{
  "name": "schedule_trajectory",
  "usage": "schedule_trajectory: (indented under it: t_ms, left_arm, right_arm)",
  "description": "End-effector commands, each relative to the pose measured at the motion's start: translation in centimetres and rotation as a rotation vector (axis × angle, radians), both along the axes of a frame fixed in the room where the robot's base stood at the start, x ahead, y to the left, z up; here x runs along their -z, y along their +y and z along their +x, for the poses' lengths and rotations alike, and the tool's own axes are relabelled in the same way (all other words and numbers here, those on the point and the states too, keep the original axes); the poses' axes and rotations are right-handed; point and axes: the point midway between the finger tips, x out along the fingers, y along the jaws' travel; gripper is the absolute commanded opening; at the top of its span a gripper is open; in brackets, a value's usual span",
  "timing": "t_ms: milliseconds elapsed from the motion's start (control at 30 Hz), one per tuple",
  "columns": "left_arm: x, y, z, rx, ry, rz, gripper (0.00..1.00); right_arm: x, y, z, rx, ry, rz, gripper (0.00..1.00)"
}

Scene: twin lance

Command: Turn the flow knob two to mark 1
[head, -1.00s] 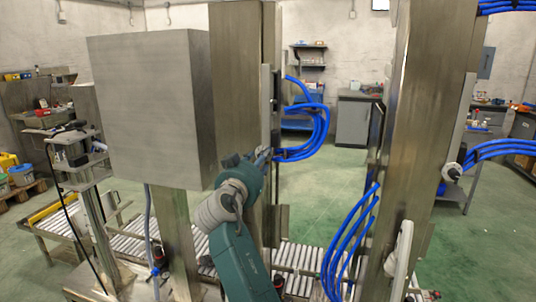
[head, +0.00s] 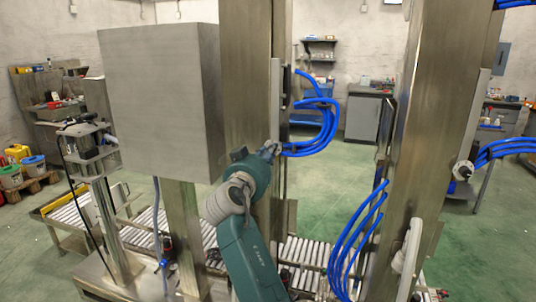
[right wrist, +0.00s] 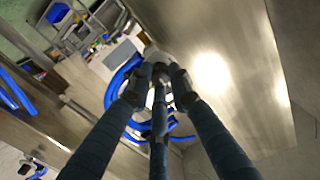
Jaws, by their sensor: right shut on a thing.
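My right gripper (head: 269,151) reaches up to the side panel of the left steel column in the head view. In the right wrist view its dark fingers (right wrist: 157,80) are closed together around a small pale knob (right wrist: 153,54), which is mostly hidden by them. Whether this is flow knob two, and where its mark points, I cannot tell. My left gripper is not in view.
Blue hoses (head: 322,122) loop out close beside my right gripper, and more hang by the right column (head: 425,120). A large grey box (head: 160,100) stands left of my arm. A roller conveyor (head: 305,250) runs below. Green floor is open between the columns.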

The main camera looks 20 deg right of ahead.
Motion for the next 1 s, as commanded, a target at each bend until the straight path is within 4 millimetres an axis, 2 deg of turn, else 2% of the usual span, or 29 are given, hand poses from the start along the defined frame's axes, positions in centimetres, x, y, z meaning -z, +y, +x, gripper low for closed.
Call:
schedule_trajectory:
  t_ms: [567, 1000]
  left_arm:
    - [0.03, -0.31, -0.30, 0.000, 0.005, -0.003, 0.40]
    - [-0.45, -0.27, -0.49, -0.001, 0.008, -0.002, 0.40]
  right_arm:
    - [-0.10, -0.06, 0.03, 0.000, 0.033, -0.051, 0.00]
    - [-0.24, -0.08, 0.03, 0.001, 0.217, -0.326, 0.00]
